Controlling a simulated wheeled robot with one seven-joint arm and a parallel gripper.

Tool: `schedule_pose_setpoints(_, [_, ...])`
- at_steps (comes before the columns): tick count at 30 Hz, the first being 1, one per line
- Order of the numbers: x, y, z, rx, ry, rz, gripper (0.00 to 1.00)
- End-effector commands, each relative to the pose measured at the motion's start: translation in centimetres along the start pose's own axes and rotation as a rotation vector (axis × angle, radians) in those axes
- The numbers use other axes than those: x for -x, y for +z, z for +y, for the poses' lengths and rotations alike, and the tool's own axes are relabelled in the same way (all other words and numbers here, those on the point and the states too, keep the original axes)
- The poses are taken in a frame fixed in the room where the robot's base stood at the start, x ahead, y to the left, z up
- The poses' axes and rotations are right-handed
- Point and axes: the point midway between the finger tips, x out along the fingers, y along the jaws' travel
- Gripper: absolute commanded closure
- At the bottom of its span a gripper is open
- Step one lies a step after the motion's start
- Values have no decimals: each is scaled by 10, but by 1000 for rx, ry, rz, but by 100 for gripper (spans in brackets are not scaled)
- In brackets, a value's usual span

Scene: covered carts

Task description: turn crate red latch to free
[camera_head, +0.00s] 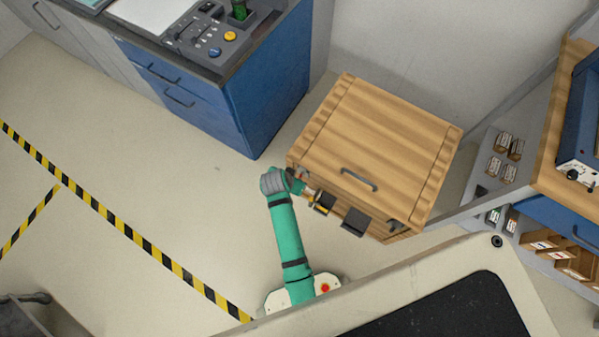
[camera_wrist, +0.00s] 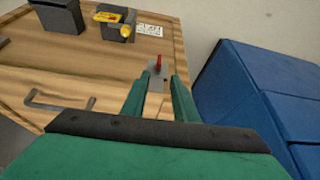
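The wooden crate (camera_head: 385,135) stands on the floor in the head view, its lid lying closed on top. The red latch (camera_wrist: 158,63) shows in the wrist view as a small upright red piece by a grey metal plate (camera_wrist: 155,77) near the crate's edge. My gripper (camera_wrist: 163,74) is open, with its two green fingers pointing at the latch. The red piece appears between the fingertips; I cannot tell whether they touch it. In the head view my gripper (camera_head: 302,188) is at the crate's left front corner and the latch is hidden.
Dark holders (camera_head: 355,222) stick out from the crate's front, one with yellow items (camera_wrist: 125,32). A dark handle (camera_head: 360,180) is on the lid. A blue cabinet (camera_head: 268,95) stands left of the crate. Open floor lies to the left; shelves (camera_head: 495,175) stand right.

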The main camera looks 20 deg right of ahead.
Motion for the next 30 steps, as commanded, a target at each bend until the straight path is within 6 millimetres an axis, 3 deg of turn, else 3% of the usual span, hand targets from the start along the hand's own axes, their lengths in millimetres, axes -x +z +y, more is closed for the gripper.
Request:
schedule_pose_setpoints(8, [-8, -14, -1, -54, 51, -29, 73])
schedule_pose_setpoints(22, [-83, -10, 0, -47, 48, -30, 73])
schedule_pose_setpoints(30, [-107, -9, 1, -46, 47, -28, 73])
